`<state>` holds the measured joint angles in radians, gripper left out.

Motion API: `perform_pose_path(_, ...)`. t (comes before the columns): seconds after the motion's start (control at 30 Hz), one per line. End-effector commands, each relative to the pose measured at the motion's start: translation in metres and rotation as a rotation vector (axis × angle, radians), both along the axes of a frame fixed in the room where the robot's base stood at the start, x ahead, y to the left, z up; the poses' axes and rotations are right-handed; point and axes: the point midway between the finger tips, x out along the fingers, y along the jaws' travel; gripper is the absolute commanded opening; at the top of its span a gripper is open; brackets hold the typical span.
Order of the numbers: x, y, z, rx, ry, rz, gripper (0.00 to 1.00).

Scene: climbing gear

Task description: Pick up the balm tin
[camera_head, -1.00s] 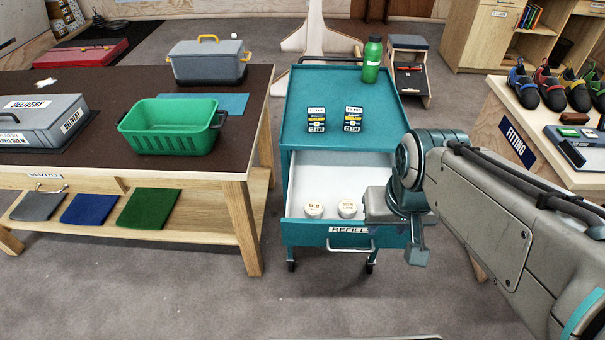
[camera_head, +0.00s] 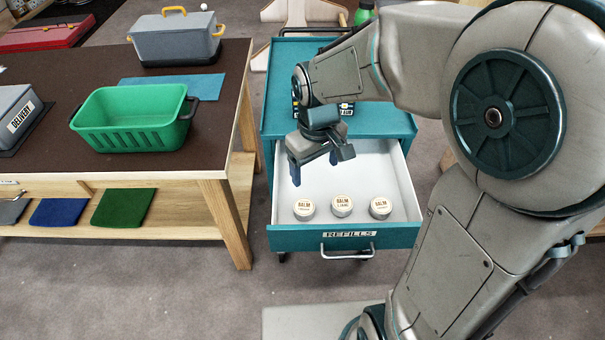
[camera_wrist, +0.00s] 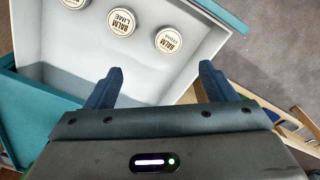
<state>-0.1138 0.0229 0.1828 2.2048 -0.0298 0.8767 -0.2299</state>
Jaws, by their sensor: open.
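Three round white balm tins stand in a row near the front of the open drawer: a left tin (camera_head: 304,209), a middle tin (camera_head: 342,206) and a right tin (camera_head: 380,207). In the wrist view the middle tin (camera_wrist: 121,22) reads BALM LIME; another tin (camera_wrist: 168,41) is beside it, and a third (camera_wrist: 75,3) is cut by the top edge. My gripper (camera_head: 314,168) is open and empty, above the back left of the drawer, apart from the tins. Its two fingers (camera_wrist: 160,78) point toward the drawer in the wrist view.
The drawer (camera_head: 405,185) labelled REFILLS belongs to a teal cart (camera_head: 275,115); its walls surround the tins. Dark boxes on the cart top are mostly hidden behind my arm. A table at left holds a green basket (camera_head: 130,115) and a grey lidded box (camera_head: 175,40).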

Motion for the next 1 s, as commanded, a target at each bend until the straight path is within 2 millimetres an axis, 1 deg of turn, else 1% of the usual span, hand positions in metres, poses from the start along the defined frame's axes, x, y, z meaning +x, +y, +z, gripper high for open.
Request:
perform_pose_path(0.03, 0.005, 0.008, -0.012, 0.000, 0.017, 0.033, 0.77)
perform_pose_path(0.13, 0.012, 0.018, -0.021, 0.003, 0.033, 0.079, 0.77)
perform_pose_path(0.23, 0.014, 0.023, -0.029, 0.004, 0.043, 0.100, 0.77)
perform_pose_path(0.37, 0.014, 0.024, -0.048, 0.004, 0.048, 0.105, 0.77)
perform_pose_path(0.5, 0.014, 0.023, -0.077, 0.003, 0.048, 0.105, 0.77)
perform_pose_path(0.6, 0.014, 0.023, -0.094, 0.004, 0.048, 0.102, 0.77)
perform_pose_path(0.7, 0.015, 0.023, -0.106, 0.005, 0.046, 0.101, 0.77)
perform_pose_path(0.87, 0.015, 0.023, -0.115, 0.004, 0.043, 0.102, 0.77)
perform_pose_path(1.0, 0.015, 0.022, -0.133, 0.004, 0.047, 0.103, 0.77)
